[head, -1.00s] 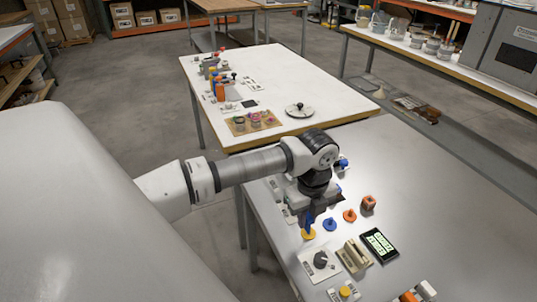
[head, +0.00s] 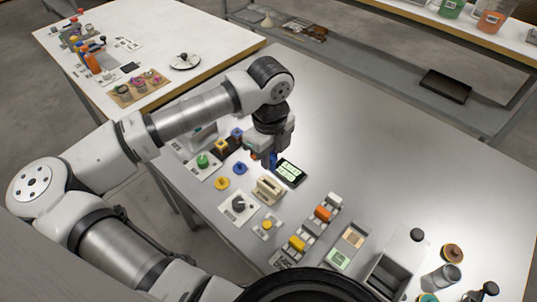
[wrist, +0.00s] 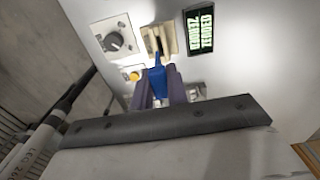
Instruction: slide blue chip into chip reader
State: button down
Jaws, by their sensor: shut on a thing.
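My gripper (head: 268,160) is shut on the blue chip (wrist: 157,80), which shows between the two purple-grey fingers in the wrist view. In the head view only a little blue shows at the fingertips, and most of the chip is hidden. The beige chip reader (head: 269,189) stands on the grey table, just in front of the gripper. The reader also shows in the wrist view (wrist: 170,38), with a dark slot, ahead of the chip. The chip's tip looks close to the reader; I cannot tell whether they touch.
A black display (head: 290,171) with lit green-white text lies beside the reader. A grey-knob panel (head: 239,206) and a yellow-button panel (head: 266,227) are in front. A yellow disc (head: 221,183) and a blue disc (head: 238,168) lie left.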

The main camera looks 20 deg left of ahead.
jog(key=shift+f+b, duration=0.15)
jog(key=shift+b, duration=0.4)
notch_tip(320, 180, down, 6)
jog(key=b, duration=0.6)
jog(key=shift+r, duration=0.2)
jog(key=shift+b, duration=1.45)
dwell(0.9)
jog(key=shift+f+b, duration=1.6)
jog(key=shift+b, duration=0.35)
jog(key=c, duration=1.3)
grip_release()
jog(key=shift+r, duration=0.1)
